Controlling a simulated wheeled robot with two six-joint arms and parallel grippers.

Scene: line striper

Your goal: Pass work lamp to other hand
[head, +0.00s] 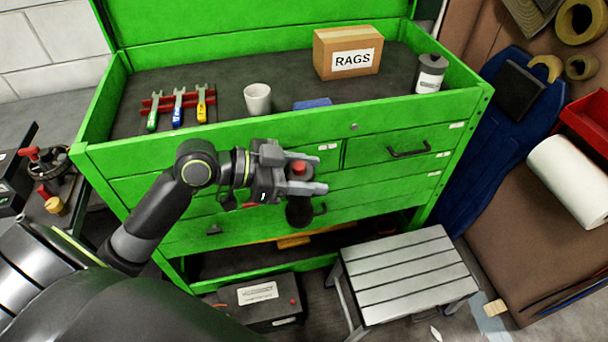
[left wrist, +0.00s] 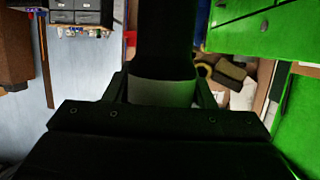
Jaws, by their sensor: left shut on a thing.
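My left gripper (head: 306,176) is in front of the green chest's drawers in the head view. It is shut on the work lamp (head: 299,212), a dark, upright cylinder with a red top between the fingers and a dark rounded end hanging below them. In the left wrist view the lamp (left wrist: 166,42) shows as a black cylinder with a pale grey band, seated between the two fingers. The fingers hide the lamp's middle in the head view. My right gripper is in neither view.
The green chest (head: 465,113) has an open top tray with wrenches, a white cup (head: 257,98), a blue item, a RAGS box (head: 347,53) and a grey can (head: 430,74). A slatted step stool (head: 408,275) stands at lower right. A dark case (head: 258,300) lies below the chest.

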